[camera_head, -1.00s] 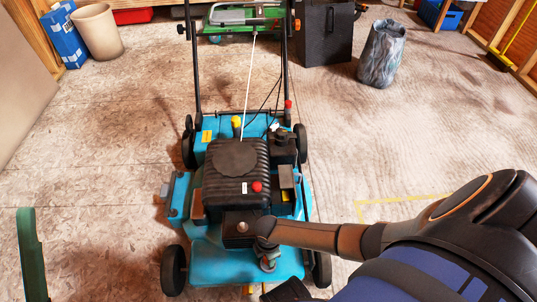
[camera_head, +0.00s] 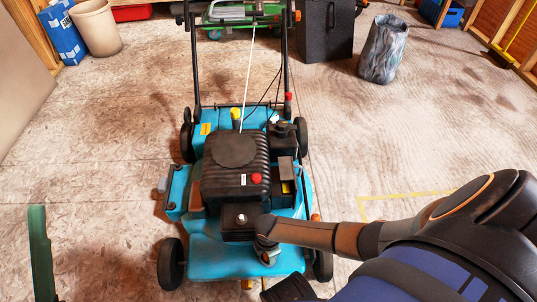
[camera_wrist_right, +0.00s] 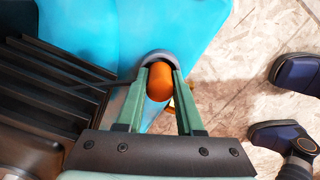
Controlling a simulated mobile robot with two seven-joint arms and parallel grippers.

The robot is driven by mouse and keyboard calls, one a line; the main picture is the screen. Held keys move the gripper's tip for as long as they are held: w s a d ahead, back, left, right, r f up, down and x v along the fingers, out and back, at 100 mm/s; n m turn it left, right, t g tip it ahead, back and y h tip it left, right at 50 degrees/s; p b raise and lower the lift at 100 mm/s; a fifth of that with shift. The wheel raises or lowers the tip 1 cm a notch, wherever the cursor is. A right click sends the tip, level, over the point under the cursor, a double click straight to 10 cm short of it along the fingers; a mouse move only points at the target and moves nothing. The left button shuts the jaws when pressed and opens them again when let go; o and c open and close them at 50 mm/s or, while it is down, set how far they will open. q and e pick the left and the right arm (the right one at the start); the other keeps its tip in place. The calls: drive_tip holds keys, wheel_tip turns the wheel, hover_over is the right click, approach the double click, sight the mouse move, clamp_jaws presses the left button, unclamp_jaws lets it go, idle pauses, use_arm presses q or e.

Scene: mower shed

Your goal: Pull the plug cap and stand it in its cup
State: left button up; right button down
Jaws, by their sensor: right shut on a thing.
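The blue mower (camera_head: 225,262) stands in the middle of the head view, its black engine (camera_head: 235,180) on top. My right gripper (camera_head: 267,252) is low at the front right corner of the engine. In the wrist view, the right gripper's green fingers (camera_wrist_right: 160,85) are closed on an orange piece with a dark grey curved rim, which looks like the plug cap (camera_wrist_right: 159,82). Whether it is off the plug cannot be seen. A green bar at the left edge looks like one finger of my left gripper (camera_head: 40,255); its opening cannot be judged. I cannot make out the cup.
The mower's handle (camera_head: 195,60) rises behind the engine. A black box (camera_head: 325,30), a grey bin (camera_head: 382,50), a beige bin (camera_head: 97,30) and a blue carton (camera_head: 63,35) stand at the back. The floor on both sides of the mower is free.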

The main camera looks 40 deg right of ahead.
drive_tip(key=c, duration=0.7)
unclamp_jaws()
drive_tip(key=shift+s+a+f, duration=0.45)
drive_tip(key=shift+s+a, duration=0.05)
drive_tip(key=shift+s, duration=0.25)
drive_tip(key=shift+o, duration=0.9)
drive_tip(key=shift+r, duration=0.2)
drive_tip(key=shift+o, duration=0.3)
drive_tip(key=r+p, duration=0.2)
drive_tip(key=r, duration=0.2)
drive_tip(key=r+p, duration=0.3)
drive_tip(key=r, duration=0.1)
drive_tip(key=w+r+p, duration=0.1)
drive_tip(key=r+p, duration=0.2)
drive_tip(key=r, duration=0.1)
drive_tip(key=shift+d, duration=0.3)
use_arm(q)
wheel_tip(320, 180, up, 9)
drive_tip(key=a, duration=0.1)
drive_tip(key=shift+t+p, duration=0.3)
drive_tip(key=shift+t, duration=0.1)
use_arm(e)
drive_tip(key=shift+r, duration=0.45)
